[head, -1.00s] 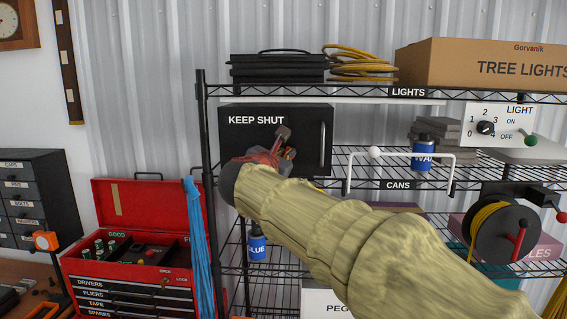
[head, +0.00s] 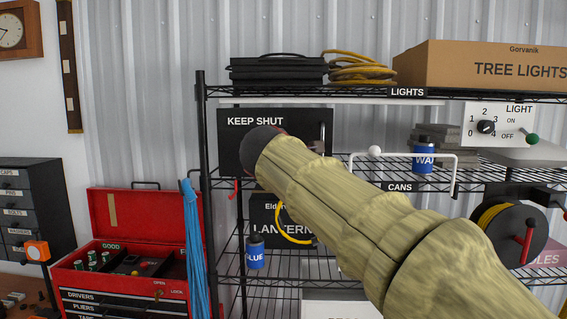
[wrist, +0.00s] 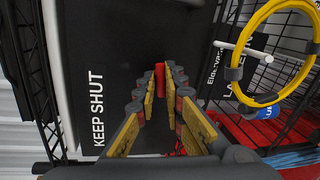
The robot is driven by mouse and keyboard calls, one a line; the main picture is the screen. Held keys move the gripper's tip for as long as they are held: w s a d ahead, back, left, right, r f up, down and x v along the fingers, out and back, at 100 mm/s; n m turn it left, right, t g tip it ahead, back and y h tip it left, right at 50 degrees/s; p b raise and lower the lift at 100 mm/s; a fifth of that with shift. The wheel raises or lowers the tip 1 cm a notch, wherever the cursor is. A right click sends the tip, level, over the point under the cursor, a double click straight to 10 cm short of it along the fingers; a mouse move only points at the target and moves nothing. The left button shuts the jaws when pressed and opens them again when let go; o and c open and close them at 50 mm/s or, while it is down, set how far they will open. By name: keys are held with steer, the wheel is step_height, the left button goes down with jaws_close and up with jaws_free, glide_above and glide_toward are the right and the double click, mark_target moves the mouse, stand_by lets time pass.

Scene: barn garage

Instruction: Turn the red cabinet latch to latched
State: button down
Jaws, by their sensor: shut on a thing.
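The black cabinet marked KEEP SHUT (head: 235,140) sits on the shelf rack, its door closed as far as I see. It fills much of the wrist view (wrist: 105,45). A small red latch (wrist: 160,76) stands between the fingertips of my gripper (wrist: 156,88) in front of the door. The gripper is shut on it. Which way the latch points is hard to tell. In the head view my forearm and wrist hide the fingers and the latch. The upright door handle (head: 322,137) is to the right of my wrist.
A lantern box (head: 262,212) with a yellow ring stands on the shelf below; the ring (wrist: 241,60) is right of the fingers in the wrist view. An open red toolbox (head: 130,250) and blue cords (head: 194,250) are at lower left. A white rail (head: 400,154) lies right.

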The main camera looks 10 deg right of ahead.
steer(key=shift+m+y+b, duration=0.3)
steer(key=shift+m+b, duration=0.3)
steer(key=shift+m, duration=0.3)
steer(key=shift+r, duration=0.1)
steer(key=c, duration=1.9)
jaws_free()
steer(key=shift+s, duration=0.15)
steer(key=v, duration=1.1)
steer(key=shift+s+a, duration=0.1)
steer(key=shift+s, duration=0.25)
